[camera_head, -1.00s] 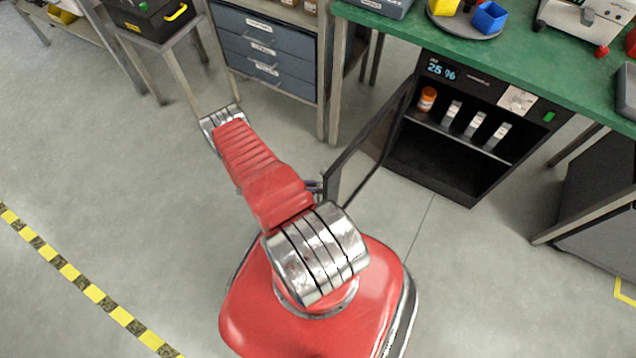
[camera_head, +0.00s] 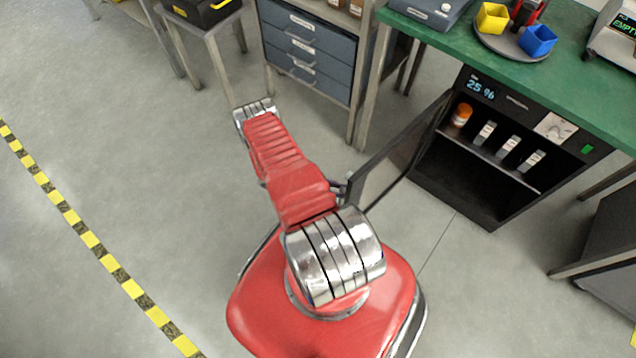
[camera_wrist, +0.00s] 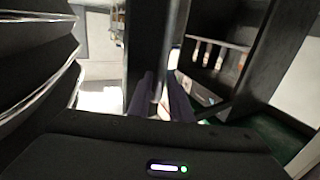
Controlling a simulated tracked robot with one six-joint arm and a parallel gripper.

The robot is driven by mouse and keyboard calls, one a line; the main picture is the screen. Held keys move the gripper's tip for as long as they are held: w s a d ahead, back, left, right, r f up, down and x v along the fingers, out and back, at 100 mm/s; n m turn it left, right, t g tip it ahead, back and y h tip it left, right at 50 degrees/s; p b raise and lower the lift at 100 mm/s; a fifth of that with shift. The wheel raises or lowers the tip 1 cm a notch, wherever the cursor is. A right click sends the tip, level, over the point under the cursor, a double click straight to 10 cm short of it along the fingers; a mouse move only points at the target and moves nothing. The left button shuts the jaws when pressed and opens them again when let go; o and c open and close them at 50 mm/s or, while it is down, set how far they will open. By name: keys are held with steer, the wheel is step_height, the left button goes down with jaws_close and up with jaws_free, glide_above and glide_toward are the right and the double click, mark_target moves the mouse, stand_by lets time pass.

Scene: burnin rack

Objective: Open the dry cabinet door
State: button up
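The black dry cabinet (camera_head: 459,196) stands under the green bench in the head view. Its display reads 25 %. Its dark-framed door (camera_head: 402,151) is swung out to the left, well away from the front, so the inside shows. My gripper (camera_head: 341,188) is at the door's free edge in the head view, mostly hidden behind my red arm. In the wrist view my two dark fingers (camera_wrist: 160,98) stand apart with a light gap between them, next to the door's dark frame (camera_wrist: 148,38). Whether they touch the door or its handle is unclear.
An orange bottle (camera_head: 461,115) and several pale tubes stand on the cabinet shelf. A blue-grey drawer unit (camera_head: 306,52) stands left of the green bench (camera_head: 447,43). Floor (camera_head: 130,130) is clear on the left, crossed by yellow-black tape (camera_head: 113,264).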

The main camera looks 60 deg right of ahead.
steer(key=v, duration=1.3)
stand_by(0.4)
